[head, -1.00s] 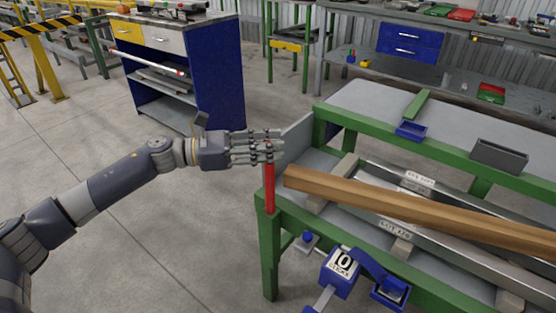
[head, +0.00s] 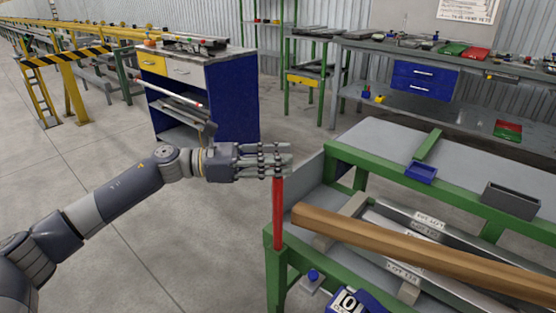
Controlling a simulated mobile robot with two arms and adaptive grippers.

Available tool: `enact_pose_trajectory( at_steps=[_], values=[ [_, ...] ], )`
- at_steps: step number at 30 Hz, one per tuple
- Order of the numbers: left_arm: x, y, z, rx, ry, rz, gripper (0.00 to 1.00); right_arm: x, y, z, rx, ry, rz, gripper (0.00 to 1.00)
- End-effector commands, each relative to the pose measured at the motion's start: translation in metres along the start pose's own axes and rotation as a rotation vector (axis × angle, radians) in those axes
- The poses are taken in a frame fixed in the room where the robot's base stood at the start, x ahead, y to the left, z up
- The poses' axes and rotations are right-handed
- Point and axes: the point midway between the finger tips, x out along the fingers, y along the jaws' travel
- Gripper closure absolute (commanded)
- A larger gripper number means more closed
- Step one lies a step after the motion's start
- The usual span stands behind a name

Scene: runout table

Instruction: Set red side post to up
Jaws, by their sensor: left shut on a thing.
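The red side post (head: 278,214) stands upright at the near left corner of the green-framed runout table (head: 345,265). A long stretch of red shows above the corner leg. My left gripper (head: 276,161) reaches in from the left and is shut on the top of the red side post. Its fingers hide the top end of the post. My right gripper is not in view.
A brown wooden beam (head: 400,240) lies along the table, close to the right of the post, above labelled metal bars. A blue cabinet (head: 231,100) stands behind my arm.

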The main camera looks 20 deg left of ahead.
Motion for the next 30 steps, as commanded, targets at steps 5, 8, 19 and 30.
enact_pose_trajectory(
  at_steps=[5,8,19,30],
  values=[
    [0.000,0.001,0.001,0.000,-0.001,0.002,0.49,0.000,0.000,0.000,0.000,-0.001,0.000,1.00],
    [0.000,0.001,0.001,0.000,-0.001,0.001,0.49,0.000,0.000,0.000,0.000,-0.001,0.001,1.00],
    [-0.022,0.001,-0.001,-0.002,0.002,0.005,0.49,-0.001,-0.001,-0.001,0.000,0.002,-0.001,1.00],
    [-0.098,0.001,-0.001,-0.004,0.003,0.005,0.49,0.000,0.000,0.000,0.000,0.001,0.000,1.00]
  ],
)
